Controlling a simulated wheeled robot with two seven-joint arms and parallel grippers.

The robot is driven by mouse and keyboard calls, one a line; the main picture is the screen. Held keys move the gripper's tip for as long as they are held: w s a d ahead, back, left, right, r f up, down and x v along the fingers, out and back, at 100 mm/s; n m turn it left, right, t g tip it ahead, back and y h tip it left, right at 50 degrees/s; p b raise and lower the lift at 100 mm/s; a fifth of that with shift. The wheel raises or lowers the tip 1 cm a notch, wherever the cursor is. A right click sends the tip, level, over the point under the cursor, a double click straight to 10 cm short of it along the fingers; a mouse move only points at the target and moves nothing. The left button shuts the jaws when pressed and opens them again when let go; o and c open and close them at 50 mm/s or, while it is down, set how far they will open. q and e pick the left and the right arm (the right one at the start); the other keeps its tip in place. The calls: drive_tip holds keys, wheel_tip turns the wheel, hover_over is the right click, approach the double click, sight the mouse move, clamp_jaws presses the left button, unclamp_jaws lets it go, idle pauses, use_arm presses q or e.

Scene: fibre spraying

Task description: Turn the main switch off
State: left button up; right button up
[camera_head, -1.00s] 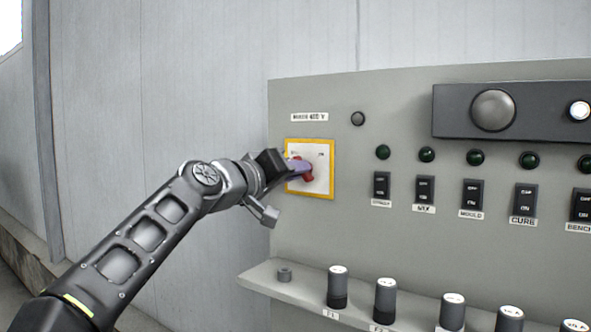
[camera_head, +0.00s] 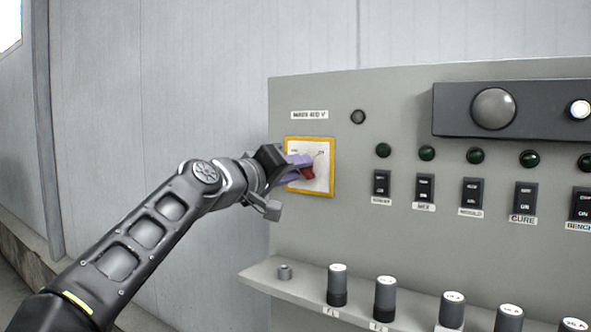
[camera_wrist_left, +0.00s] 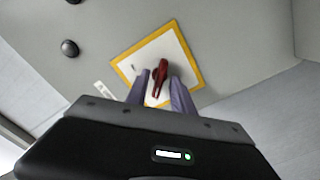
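The main switch has a red handle (camera_head: 308,173) on a white plate with a yellow border (camera_head: 331,185), at the upper left of the grey panel. My left gripper (camera_head: 303,166) is at the switch, with its purple fingers by the handle. In the left wrist view, the red handle (camera_wrist_left: 160,75) lies between the two fingertips (camera_wrist_left: 159,80), with some gap showing beside it. The handle sits diagonally to the plate's edges. The fingers hide part of the plate in the head view. My right gripper is in neither view.
Green lamps (camera_head: 383,151) and black rocker switches (camera_head: 382,184) run to the right. Plain wall is behind on the left.

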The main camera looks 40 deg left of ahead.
use_arm(q)
drive_tip(key=shift+o, duration=0.2)
drive_tip(key=shift+s, duration=0.1)
drive_tip(key=s+b, duration=0.2)
drive_tip(key=s, duration=0.5)
drive_tip(key=shift+s, duration=0.3)
drive_tip(key=shift+d, duration=0.1)
